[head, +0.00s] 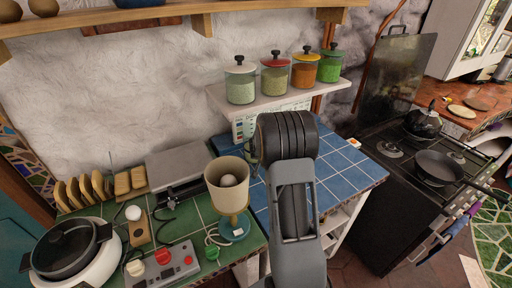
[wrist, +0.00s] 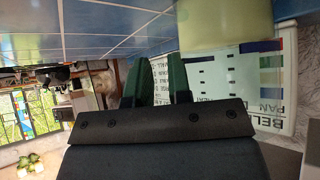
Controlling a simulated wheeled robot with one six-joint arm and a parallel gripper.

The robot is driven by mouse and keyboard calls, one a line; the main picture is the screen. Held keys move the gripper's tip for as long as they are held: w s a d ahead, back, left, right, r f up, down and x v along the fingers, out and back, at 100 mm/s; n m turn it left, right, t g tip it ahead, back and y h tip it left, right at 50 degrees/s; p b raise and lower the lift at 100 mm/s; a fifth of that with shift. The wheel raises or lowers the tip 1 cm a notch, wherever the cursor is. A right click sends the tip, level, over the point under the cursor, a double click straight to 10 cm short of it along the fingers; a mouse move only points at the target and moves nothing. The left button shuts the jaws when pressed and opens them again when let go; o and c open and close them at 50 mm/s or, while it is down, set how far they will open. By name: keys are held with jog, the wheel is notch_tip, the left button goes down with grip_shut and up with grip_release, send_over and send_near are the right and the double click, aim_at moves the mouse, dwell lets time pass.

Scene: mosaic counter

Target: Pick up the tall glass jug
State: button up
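I cannot make out the tall glass jug for certain. In the head view my arm covers the middle of the blue tiled counter (head: 345,170), and a small greenish edge (head: 255,160) shows just left of it. In the wrist view a pale yellow-green, smooth body (wrist: 222,22) stands at the top right, cut off by the frame; I cannot tell whether it is the jug. My gripper (wrist: 158,68) shows two dark green fingers, apart, with nothing visible held between them. The fingertips are hidden in the head view.
A shelf (head: 280,100) with several lidded jars hangs behind the arm. A lamp with a beige shade (head: 228,190) stands left of the arm. A stove with a black pan (head: 438,167) is on the right. A printed poster (wrist: 275,85) shows in the wrist view.

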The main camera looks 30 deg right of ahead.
jog(key=shift+d+f, duration=0.1)
jog(key=shift+f, duration=0.05)
jog(key=shift+c, duration=0.3)
grip_shut()
dwell(0.3)
dwell(0.7)
jog(key=shift+w, duration=0.1)
